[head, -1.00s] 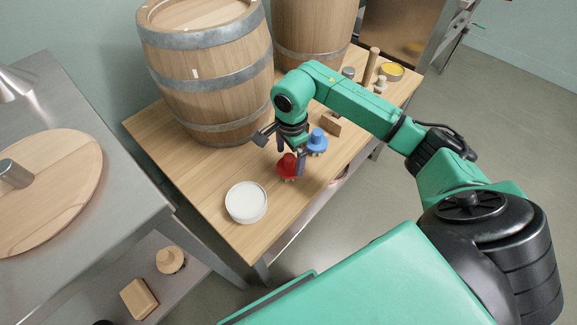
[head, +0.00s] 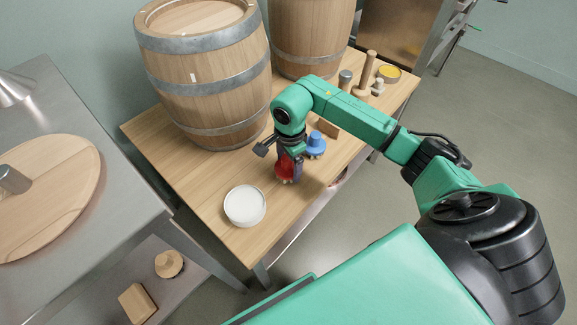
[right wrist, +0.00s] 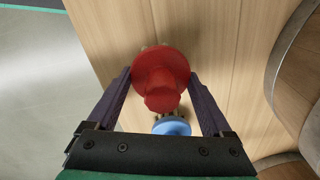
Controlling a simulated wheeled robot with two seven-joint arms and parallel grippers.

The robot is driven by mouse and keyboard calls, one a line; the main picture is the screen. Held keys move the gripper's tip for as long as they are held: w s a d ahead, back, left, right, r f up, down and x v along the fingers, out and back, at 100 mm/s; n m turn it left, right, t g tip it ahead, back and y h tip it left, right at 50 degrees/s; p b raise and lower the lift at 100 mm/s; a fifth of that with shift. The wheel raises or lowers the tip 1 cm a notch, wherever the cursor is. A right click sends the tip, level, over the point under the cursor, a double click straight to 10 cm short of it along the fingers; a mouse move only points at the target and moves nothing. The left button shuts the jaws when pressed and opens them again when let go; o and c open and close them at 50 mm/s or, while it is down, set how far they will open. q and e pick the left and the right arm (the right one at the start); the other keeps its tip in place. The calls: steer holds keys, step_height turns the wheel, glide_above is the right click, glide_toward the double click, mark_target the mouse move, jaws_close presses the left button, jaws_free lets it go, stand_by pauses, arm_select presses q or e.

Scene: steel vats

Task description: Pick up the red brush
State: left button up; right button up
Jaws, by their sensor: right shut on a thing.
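The red brush (head: 286,167) is on the wooden table (head: 217,170), between the fingers of my right gripper (head: 288,168). In the right wrist view the red brush (right wrist: 160,78) has a round flange and a knob, and the two dark fingers of the right gripper (right wrist: 158,80) press on it from both sides. The right gripper is shut on it. The fingers hide part of the brush in the head view, and I cannot tell whether it still touches the table. My left gripper is in neither view.
A blue brush (head: 315,144) stands close behind the red one. A white round dish (head: 245,205) is in front, to the left. A large barrel (head: 205,75) stands behind left. A wooden block (head: 328,127) and a yellow dish (head: 389,72) are farther back.

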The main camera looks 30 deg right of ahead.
step_height(320, 180, up, 19)
steer(key=shift+p, duration=0.9)
